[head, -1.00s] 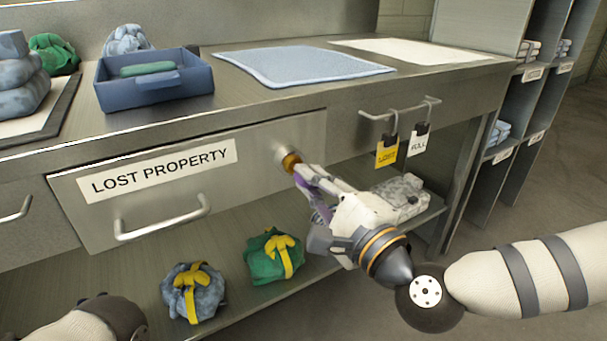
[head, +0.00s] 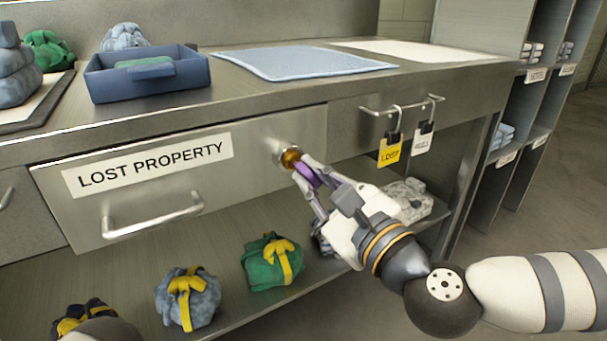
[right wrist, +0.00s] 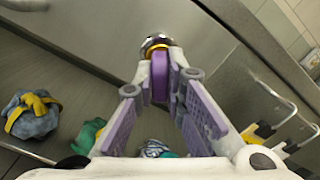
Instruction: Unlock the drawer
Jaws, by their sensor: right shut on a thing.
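The drawer (head: 70,215) has a metal front, a LOST PROPERTY label (head: 155,165) and a bar handle (head: 152,217); it looks closed. A brass lock (head: 290,158) sits at its upper right, and it also shows in the right wrist view (right wrist: 158,44). A purple key (head: 307,173) stands at the lock; whatever part is inside is hidden. My right gripper (head: 308,178) is shut on the key's flat purple head, which shows between the fingertips in the right wrist view (right wrist: 160,76). My left gripper's fingers are out of view; only a pale part of mine shows at the bottom left.
A rail (head: 400,106) right of the drawer carries a yellow tag (head: 389,152) and a white tag (head: 423,140). Tied bags, including a green one (head: 272,262) and a blue-grey one (head: 188,297), lie on the shelf below. A blue tray (head: 148,76) stands on the counter.

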